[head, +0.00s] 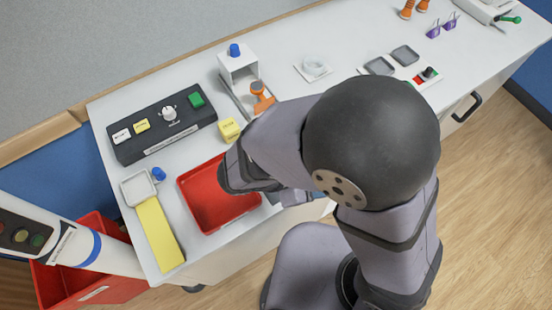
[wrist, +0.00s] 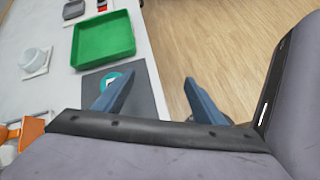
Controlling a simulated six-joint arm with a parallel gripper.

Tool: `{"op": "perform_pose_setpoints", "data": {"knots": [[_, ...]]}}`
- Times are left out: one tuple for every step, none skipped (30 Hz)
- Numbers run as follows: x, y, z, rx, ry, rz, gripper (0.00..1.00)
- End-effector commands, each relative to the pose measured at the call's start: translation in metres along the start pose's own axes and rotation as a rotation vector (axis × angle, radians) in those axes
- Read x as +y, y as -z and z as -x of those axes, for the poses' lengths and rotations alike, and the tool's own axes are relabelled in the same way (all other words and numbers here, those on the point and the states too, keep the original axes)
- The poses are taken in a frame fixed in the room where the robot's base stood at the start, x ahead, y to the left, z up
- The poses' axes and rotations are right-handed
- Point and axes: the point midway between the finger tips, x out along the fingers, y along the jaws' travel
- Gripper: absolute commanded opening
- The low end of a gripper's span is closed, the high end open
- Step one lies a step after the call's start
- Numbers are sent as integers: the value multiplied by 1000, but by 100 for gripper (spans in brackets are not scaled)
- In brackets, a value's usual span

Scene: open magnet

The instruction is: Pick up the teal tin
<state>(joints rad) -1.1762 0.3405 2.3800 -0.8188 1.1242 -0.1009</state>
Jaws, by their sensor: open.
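The teal tin (wrist: 111,78) shows in the wrist view as a small teal and white round shape on a dark grey mat (wrist: 146,86). The left finger of my gripper covers part of it. My gripper (wrist: 158,77) is open, its two blue fingers wide apart. In the head view my arm hides the tin and most of the gripper.
A green tray (wrist: 104,40) lies just beyond the mat. A white cup on a square base (wrist: 34,60) stands to the left. In the head view a red tray (head: 190,196), a black control panel (head: 140,143) and a yellow block (head: 228,129) are on the table. Wood floor lies past the table's edge.

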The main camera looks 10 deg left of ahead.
Motion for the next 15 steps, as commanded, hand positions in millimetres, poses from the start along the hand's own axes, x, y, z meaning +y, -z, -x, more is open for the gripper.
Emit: {"op": "perform_pose_setpoints", "data": {"knots": [[10,7,18,-25,-99,98,64],[16,12,27,-39,-156,148,64],[22,19,40,-59,-230,210,64],[25,28,46,-73,-280,257,64],[22,44,47,-88,-313,306,64],[20,59,54,-105,-362,365,64],[19,68,59,-119,-396,406,64],[18,77,65,-131,-430,442,64],[15,87,71,-147,-471,488,64],[13,94,76,-159,-498,517,64],[12,100,80,-169,-521,540,64],[10,106,85,-180,-549,569,64],[8,110,88,-187,-566,587,64],[7,113,90,-193,-580,601,64],[6,117,93,-200,-595,615,64]]}}
